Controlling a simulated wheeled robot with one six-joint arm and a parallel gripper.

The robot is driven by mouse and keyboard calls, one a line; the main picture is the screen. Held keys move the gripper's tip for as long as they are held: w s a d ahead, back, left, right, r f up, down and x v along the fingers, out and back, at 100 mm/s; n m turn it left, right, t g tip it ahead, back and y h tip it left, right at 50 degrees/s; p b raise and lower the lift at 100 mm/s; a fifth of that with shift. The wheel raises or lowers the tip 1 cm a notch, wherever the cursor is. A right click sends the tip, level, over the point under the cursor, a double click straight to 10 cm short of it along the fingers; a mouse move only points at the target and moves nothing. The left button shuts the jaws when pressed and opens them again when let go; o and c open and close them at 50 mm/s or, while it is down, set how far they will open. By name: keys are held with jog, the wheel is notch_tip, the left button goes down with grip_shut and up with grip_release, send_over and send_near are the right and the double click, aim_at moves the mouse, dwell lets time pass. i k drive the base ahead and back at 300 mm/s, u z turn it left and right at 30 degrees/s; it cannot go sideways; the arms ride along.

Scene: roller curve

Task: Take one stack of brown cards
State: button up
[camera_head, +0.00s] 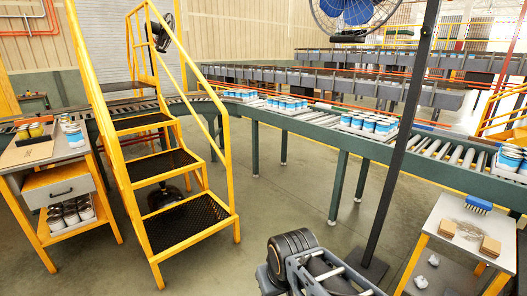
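Two small stacks of brown cards lie on the light top of a small yellow-legged table (462,215) at the lower right. One stack (447,228) is toward the left of the tabletop and the other stack (489,246) is at its right front. They lie apart from each other. Dark and grey parts of my arm show at the bottom middle, left of this table and apart from it. I cannot make out any gripper fingers there.
A blue brush (478,204) lies behind the cards. Crumpled white pieces (421,282) lie below. A dark post (401,150) stands left of the table. A roller conveyor (300,125) carries trays of blue-and-white cans. Yellow steps (178,205) and a workbench (75,150) stand left. Middle floor is open.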

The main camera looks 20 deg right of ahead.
aim_at(447, 229)
jog(key=z, duration=0.35)
jog(key=i, duration=1.2)
jog(key=z, duration=1.8)
jog(key=i, duration=1.15)
jog(key=z, duration=0.95)
